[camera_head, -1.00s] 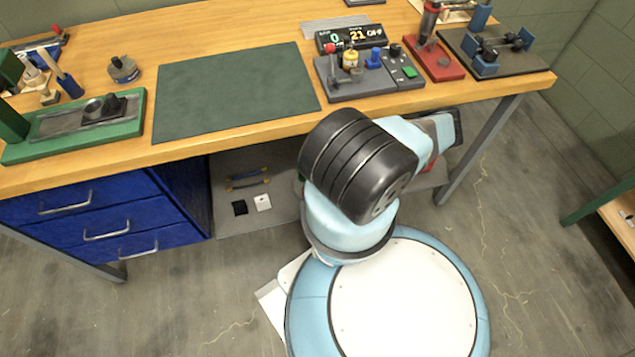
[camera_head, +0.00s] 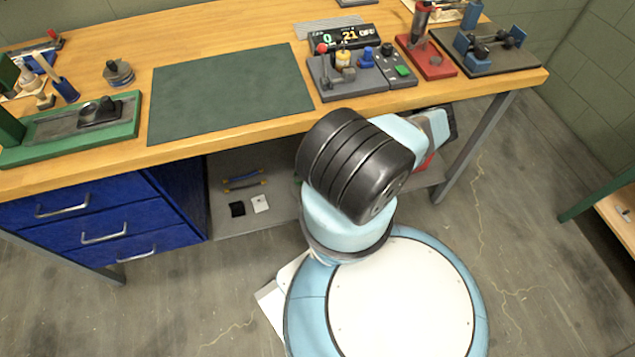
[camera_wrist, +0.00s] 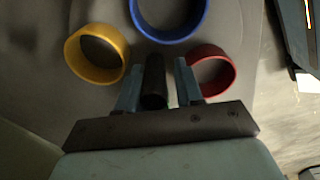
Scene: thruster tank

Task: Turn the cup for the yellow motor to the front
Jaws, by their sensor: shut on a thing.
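In the wrist view a yellow ring-shaped cup (camera_wrist: 97,54), a blue one (camera_wrist: 170,22) and a red one (camera_wrist: 213,68) stand around a dark upright peg (camera_wrist: 153,82) on a grey surface. The yellow cup is at the left, the blue at the top middle, the red at the right. My gripper (camera_wrist: 157,84) is shut on the dark peg, with one finger on each side. The right finger overlaps the red cup's edge. No motor can be made out in the wrist view. In the head view my arm hides the gripper and the cups.
The workbench (camera_head: 220,45) carries a green mat (camera_head: 230,90), a control box (camera_head: 360,75), a red stand (camera_head: 427,58) and a green tray (camera_head: 70,128). Blue drawers (camera_head: 100,215) are under its left side. A lower shelf (camera_head: 270,210) is beside them. Open floor lies in front.

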